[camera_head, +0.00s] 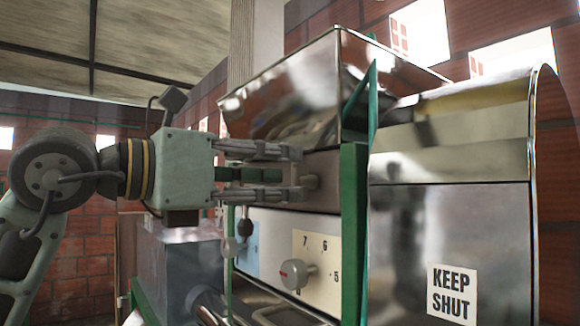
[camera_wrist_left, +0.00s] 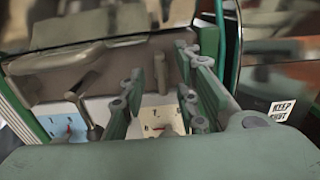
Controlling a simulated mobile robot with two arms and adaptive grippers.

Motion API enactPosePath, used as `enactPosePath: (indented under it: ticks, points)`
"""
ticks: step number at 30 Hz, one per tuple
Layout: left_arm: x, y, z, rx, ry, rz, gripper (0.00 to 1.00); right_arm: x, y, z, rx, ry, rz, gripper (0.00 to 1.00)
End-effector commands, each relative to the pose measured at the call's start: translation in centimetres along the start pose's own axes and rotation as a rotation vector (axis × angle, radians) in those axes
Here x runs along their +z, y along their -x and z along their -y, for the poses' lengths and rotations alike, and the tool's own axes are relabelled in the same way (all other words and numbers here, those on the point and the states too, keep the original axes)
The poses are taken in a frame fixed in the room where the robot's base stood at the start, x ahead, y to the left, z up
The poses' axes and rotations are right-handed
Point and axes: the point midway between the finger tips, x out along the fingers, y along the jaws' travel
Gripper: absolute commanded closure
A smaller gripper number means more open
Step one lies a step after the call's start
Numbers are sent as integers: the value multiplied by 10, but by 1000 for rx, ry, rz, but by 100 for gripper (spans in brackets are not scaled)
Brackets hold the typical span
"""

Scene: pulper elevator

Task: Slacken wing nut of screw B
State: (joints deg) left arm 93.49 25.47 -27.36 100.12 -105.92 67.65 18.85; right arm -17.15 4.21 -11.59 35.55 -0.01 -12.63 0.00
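My left gripper (camera_head: 285,172) comes in from the left in the head view, its fingers pointing at the grey-brown panel (camera_head: 325,165) under the metal hopper. A small grey stub (camera_head: 311,182), perhaps the screw with its wing nut, sits on that panel just beyond the fingertips. I cannot read a letter or make out wings on it. My right gripper is not in view.
Below the fingers is a white panel with a red-marked dial knob (camera_head: 297,273). A green post (camera_head: 353,230) stands close on the right, beside a metal cover with a KEEP SHUT label (camera_head: 451,294). The shiny hopper (camera_head: 290,95) overhangs the gripper.

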Motion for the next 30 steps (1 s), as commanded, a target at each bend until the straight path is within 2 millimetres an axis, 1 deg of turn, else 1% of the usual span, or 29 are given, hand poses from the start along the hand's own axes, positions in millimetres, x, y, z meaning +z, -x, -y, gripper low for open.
enactPosePath:
  ticks: [1,3,6,10,16,26,30]
  points:
    - [2,-8,0,-2,2,-3,71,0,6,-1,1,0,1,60]
    - [2,-17,0,-2,3,-1,71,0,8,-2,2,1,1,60]
    - [1,-25,0,-2,1,0,71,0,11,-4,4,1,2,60]
    - [0,-29,0,-1,0,0,71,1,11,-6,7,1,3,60]
    - [-1,-29,0,-1,0,0,71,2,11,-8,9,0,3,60]
    - [0,-29,0,-2,0,0,100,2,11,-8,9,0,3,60]
    - [-1,-29,1,-3,0,0,100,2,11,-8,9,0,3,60]
